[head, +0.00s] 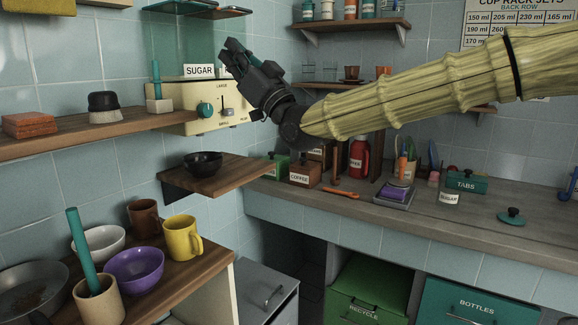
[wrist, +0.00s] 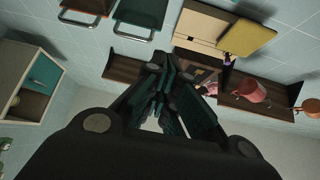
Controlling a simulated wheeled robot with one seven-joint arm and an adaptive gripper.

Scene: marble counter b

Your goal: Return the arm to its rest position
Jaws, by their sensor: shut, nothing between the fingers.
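My gripper (head: 236,55) is raised in front of the tiled wall in the head view, at the end of my yellowish sleeved arm, which reaches in from the right. Its fingers point up and to the left, beside the cream dispenser with the SUGAR label (head: 199,71). In the wrist view my gripper (wrist: 158,68) shows its dark fingers drawn together with nothing held between them. Part of the dispenser's front is hidden behind my gripper.
A small shelf (head: 225,181) below holds a black bowl (head: 203,163). A glass-like shelf (head: 200,12) is close above my gripper. At lower left are a purple bowl (head: 134,270) and a yellow mug (head: 182,240). The counter (head: 400,215) holds several labelled boxes.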

